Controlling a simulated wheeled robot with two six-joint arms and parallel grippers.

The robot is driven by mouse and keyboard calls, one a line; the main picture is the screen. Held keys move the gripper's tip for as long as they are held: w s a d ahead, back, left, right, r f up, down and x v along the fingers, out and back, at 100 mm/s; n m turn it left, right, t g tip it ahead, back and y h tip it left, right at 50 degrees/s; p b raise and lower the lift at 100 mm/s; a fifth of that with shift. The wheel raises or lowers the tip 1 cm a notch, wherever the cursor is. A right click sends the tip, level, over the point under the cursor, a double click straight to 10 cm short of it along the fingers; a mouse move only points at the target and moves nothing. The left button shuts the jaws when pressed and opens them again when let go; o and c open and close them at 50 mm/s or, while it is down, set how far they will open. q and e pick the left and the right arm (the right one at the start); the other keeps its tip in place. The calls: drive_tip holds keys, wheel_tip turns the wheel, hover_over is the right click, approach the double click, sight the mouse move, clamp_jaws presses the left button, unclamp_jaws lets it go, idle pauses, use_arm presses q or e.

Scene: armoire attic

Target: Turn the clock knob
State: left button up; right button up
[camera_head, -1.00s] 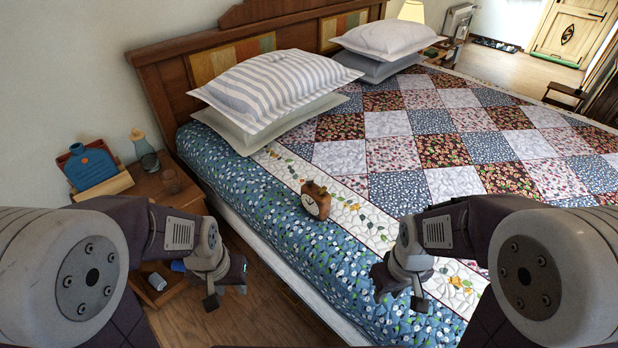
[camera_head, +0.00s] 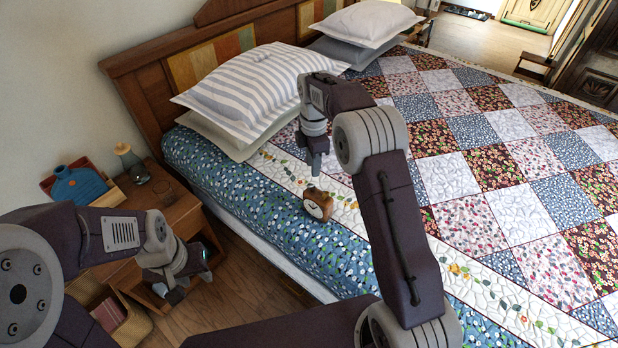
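A small wooden clock (camera_head: 317,204) with a pale round face stands upright on the blue floral border of the bed, near its side edge. Its knob is too small to make out. My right arm reaches over the bed, and its gripper (camera_head: 316,168) points down above and just behind the clock, apart from it. The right gripper is seen edge-on, so its finger gap is hidden.
The bed carries a patchwork quilt (camera_head: 470,170) and striped pillow (camera_head: 250,85). A nightstand (camera_head: 180,215) at left holds a blue vase (camera_head: 78,185), a bottle (camera_head: 131,160) and a glass. The quilt right of my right arm is clear.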

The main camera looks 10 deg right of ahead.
sight(312, 185)
drive_tip(key=f, duration=0.8)
drive_tip(key=shift+w+a+f+b, duration=0.15)
drive_tip(key=shift+a+f+b, duration=0.05)
drive_tip(key=shift+f+b, duration=0.2)
clamp_jaws()
